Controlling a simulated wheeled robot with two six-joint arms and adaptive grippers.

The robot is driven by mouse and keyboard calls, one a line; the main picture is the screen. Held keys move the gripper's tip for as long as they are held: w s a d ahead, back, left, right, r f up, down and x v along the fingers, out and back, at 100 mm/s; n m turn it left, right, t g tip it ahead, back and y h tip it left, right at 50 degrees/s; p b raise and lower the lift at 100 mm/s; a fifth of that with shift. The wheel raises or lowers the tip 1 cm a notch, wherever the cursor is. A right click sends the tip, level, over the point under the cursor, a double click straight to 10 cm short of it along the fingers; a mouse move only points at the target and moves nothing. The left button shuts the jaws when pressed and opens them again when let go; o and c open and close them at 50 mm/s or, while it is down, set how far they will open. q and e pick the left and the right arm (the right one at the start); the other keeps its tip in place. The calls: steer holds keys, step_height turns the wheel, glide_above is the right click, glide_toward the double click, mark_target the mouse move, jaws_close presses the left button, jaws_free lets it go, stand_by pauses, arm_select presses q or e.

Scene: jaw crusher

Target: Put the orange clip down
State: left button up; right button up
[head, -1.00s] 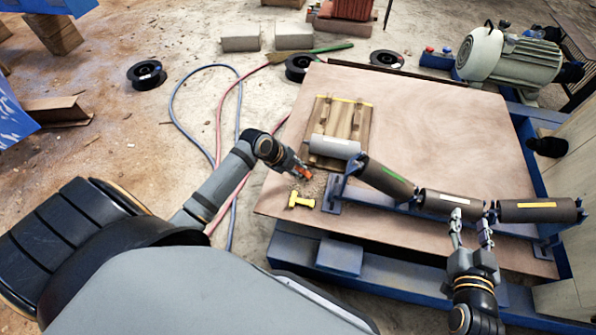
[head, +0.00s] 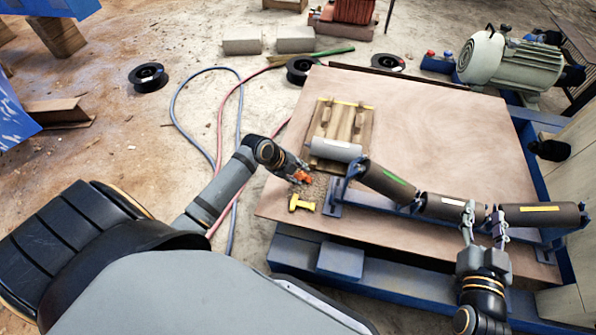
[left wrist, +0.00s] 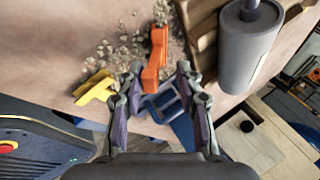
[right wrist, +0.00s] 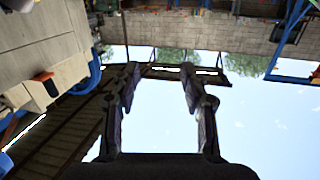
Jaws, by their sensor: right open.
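The orange clip (head: 303,177) is at the tip of my left gripper (head: 298,178), over the pale gravel patch at the board's near-left corner. In the left wrist view the clip (left wrist: 154,60) lies between the fingers. My left gripper (left wrist: 159,72) is open, with a clear gap between the clip and the right finger; the clip is close to the left finger. Whether the clip rests on the board I cannot tell. My right gripper (head: 485,215) is open and empty by the roller row; its spread fingers also show in the right wrist view (right wrist: 157,72).
A yellow clip (head: 301,203) lies just in front of the left gripper. A wooden pallet (head: 352,115) with a grey roller (head: 334,149) stands behind it. Dark rollers (head: 385,182) sit on a blue frame to the right. The board's (head: 440,125) middle is clear.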

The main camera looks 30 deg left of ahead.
arm_select(q)
steer(key=shift+r, duration=0.1)
steer(key=shift+p+v, duration=0.7)
steer(key=shift+v, duration=0.5)
steer(key=p+v, duration=0.4)
steer(key=v, duration=0.5)
steer(key=shift+r+p, duration=0.15)
steer(key=shift+p, duration=0.25)
arm_select(e)
steer(key=s+f+g, duration=1.3)
steer(key=s+f, duration=0.4)
steer(key=shift+a+f+g, duration=0.2)
steer(key=shift+f+g, duration=0.05)
steer(key=shift+g, duration=0.15)
arm_select(q)
steer(key=s+d+f+n+y, duration=0.1)
steer(key=s+d+f+n, duration=0.2)
steer(key=s+n, duration=0.4)
steer(key=s+d+f+n+g+y, duration=0.1)
steer(key=s+d+f+n, duration=0.3)
steer(key=s+n, duration=0.4)
steer(key=f+n, duration=0.1)
steer(key=n, duration=0.3)
steer(key=shift+n+g+y, duration=0.3)
steer(key=shift+n, duration=0.1)
